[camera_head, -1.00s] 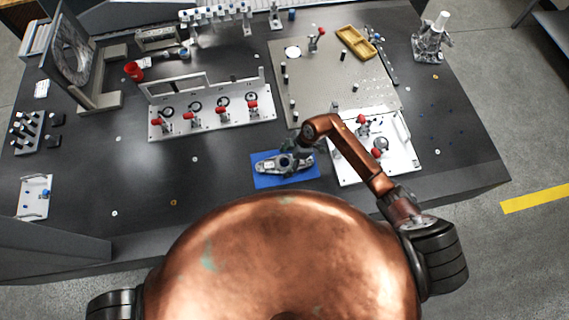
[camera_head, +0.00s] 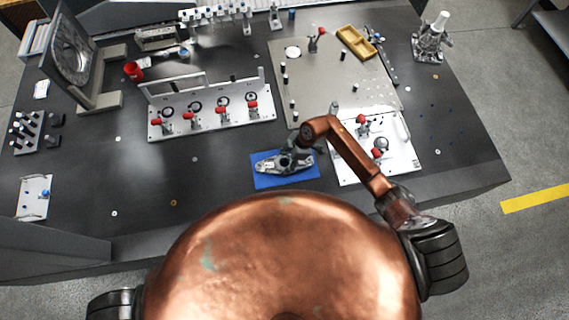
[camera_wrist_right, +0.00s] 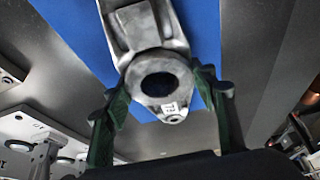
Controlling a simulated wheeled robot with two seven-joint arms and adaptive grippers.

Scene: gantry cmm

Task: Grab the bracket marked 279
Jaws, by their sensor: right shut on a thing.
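A grey metal bracket (camera_head: 268,164) is over the blue mat (camera_head: 262,183), near the front of the dark table. In the right wrist view the bracket (camera_wrist_right: 160,50) shows a round bored end and a small white tag, whose number I cannot read surely. My right gripper (camera_head: 290,161) is at the bracket's right end. In the wrist view the green fingers of my right gripper (camera_wrist_right: 162,100) are on either side of the bored end, shut on it. I cannot tell if the bracket still touches the mat. My left gripper is not in view.
A white plate with red-knobbed clamps (camera_head: 405,165) lies right of the mat, under my right arm. A white fixture with red clamps (camera_head: 212,123) stands behind left. A grey perforated plate (camera_head: 330,75) lies behind. The table left of the mat is mostly clear.

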